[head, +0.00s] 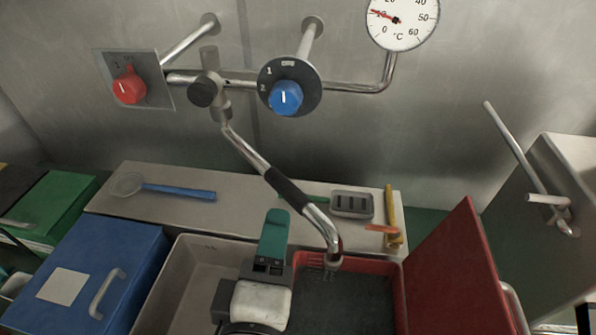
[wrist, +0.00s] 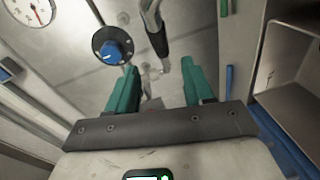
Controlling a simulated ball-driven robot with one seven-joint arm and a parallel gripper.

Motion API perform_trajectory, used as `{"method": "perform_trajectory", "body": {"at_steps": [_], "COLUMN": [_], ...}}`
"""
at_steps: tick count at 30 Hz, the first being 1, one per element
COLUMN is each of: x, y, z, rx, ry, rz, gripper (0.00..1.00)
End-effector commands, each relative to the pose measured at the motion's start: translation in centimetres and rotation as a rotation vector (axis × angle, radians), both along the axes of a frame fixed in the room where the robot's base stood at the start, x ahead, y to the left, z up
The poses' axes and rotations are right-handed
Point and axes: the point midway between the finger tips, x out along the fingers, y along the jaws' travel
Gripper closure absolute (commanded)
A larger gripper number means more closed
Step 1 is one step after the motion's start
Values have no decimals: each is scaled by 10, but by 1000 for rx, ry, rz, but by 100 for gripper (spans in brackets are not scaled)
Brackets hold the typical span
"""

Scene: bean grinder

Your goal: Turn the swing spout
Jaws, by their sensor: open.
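The swing spout (head: 252,155) is a chrome pipe with a black sleeve. In the head view it slants down and right from the wall tap, its outlet over a red-rimmed bin. My gripper (head: 277,218) is left of and below the sleeve, apart from it in the picture. One green finger hides the other there. In the wrist view, the two green fingers of my gripper (wrist: 158,68) are spread with nothing between them. The spout's black sleeve (wrist: 157,40) shows beyond the fingertips, between them in the picture. The distance to it is unclear.
A red knob (head: 129,86), a blue knob (head: 286,97) and a thermometer dial (head: 402,20) are on the wall. The red-rimmed bin (head: 403,290) with dark contents has a raised red lid (head: 455,265). A pale basin (head: 180,275) and a blue box (head: 105,255) stand left.

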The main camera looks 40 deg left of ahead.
Motion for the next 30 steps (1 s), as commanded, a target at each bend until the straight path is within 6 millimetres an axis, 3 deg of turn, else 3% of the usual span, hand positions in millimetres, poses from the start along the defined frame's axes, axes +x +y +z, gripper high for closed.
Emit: {"method": "perform_trajectory", "body": {"at_steps": [18, 30], "x": [76, 86], "y": [52, 59], "z": [-12, -15], "rx": [-2, 0], "ry": [2, 3], "rz": [-3, -2], "gripper": [48, 48]}}
